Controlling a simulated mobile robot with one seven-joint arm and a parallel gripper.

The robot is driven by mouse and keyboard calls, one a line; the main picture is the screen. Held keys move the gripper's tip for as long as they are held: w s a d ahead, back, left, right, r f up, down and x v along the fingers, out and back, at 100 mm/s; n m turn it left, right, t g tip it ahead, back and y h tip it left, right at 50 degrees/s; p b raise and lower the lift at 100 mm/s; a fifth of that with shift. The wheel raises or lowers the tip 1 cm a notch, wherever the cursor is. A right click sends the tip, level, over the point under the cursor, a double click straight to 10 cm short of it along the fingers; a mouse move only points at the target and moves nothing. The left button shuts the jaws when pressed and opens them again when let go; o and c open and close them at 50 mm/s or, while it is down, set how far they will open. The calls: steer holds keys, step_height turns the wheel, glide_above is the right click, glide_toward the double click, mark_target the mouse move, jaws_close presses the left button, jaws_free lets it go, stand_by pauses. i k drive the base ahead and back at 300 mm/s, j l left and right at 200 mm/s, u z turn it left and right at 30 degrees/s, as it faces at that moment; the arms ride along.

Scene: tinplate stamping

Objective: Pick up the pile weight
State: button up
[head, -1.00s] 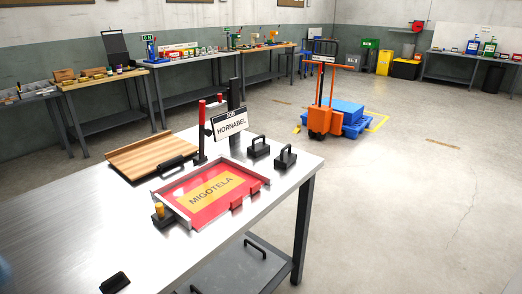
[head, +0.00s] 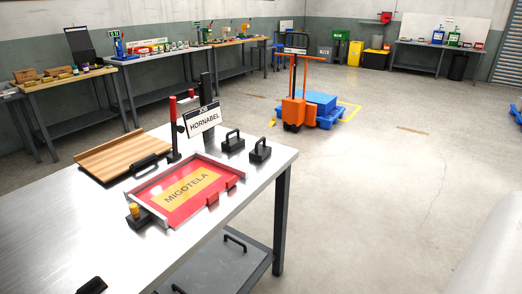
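Two black blocks with arched handles, which look like pile weights, stand upright side by side at the back right of the steel table (head: 70,215). The left black block (head: 232,143) is near the sign and the right black block (head: 260,152) is near the table's right edge. I cannot tell which one is the pile weight. Another black object (head: 92,285) is cut off at the bottom left. My gripper is not in view.
A red tray with a "MIGOTELA" sheet (head: 190,187), a wooden board (head: 122,155) with a black handle, and a "HORNABEL" sign (head: 204,119) share the tabletop. An orange pallet truck (head: 294,105) stands behind. The floor to the right is mostly clear.

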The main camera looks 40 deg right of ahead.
mark_target(260, 152)
steer(key=i+l+z, duration=0.1)
steer(key=l, duration=0.35)
steer(key=i+l, duration=0.15)
steer(key=l, duration=0.25)
steer(key=i+l+z, duration=0.15)
steer(key=l, duration=0.25)
steer(key=i+l, duration=0.1)
steer(key=l, duration=0.35)
steer(key=i+l+z, duration=0.15)
steer(key=l, duration=0.25)
steer(key=i+l, duration=0.15)
steer(key=l, duration=0.25)
steer(key=i+l+z, duration=0.15)
steer(key=l, duration=0.2)
